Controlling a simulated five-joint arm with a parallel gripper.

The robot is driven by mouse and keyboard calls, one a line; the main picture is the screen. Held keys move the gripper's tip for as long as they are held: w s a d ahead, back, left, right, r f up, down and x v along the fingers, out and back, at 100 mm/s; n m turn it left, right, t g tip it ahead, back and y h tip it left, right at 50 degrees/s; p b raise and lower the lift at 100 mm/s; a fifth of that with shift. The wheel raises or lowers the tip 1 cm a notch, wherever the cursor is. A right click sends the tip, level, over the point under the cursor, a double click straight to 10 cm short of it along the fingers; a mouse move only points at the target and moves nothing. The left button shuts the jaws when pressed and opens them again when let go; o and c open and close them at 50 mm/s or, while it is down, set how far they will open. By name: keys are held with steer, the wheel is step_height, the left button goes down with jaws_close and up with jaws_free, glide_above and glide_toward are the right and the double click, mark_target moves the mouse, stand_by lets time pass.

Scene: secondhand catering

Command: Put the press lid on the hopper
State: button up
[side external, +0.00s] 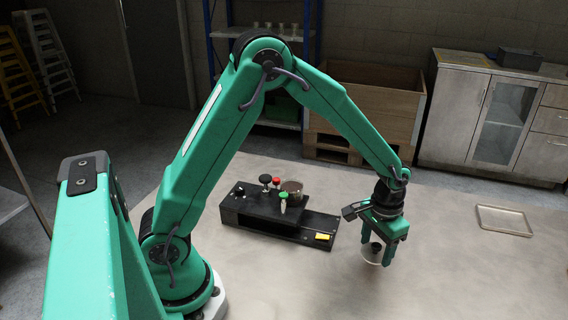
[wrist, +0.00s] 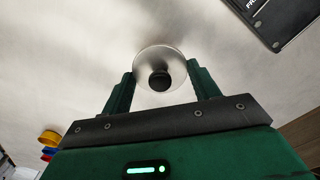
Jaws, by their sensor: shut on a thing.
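The press lid is a pale, see-through disc with a black knob; it shows between my fingers in the side view (side external: 371,259) and in the wrist view (wrist: 160,62). My gripper (side external: 376,256) is shut on the lid and points down over the table, right of the black press (side external: 262,208). In the wrist view my gripper (wrist: 160,76) has one green finger on each side of the knob. The hopper (side external: 292,186) appears to be the brownish, see-through cup on top of the press. The lid is apart from it. The exact gap between lid and table is unclear.
Red and black knobs and a green-topped part (side external: 284,197) stand close to the hopper. A shallow tray (side external: 504,220) lies at the right. Coloured rings (wrist: 49,139) show at lower left in the wrist view. The table between press and tray is mostly clear.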

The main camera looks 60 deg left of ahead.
mark_target(374, 255)
steer(key=shift+f, duration=0.15)
steer(key=shift+f, duration=1.85)
steer(key=shift+f, duration=0.15)
steer(key=o, duration=1)
steer(key=shift+c, duration=0.2)
step_height(374, 255, up, 12)
steer(key=shift+f, duration=0.15)
steer(key=shift+r, duration=0.3)
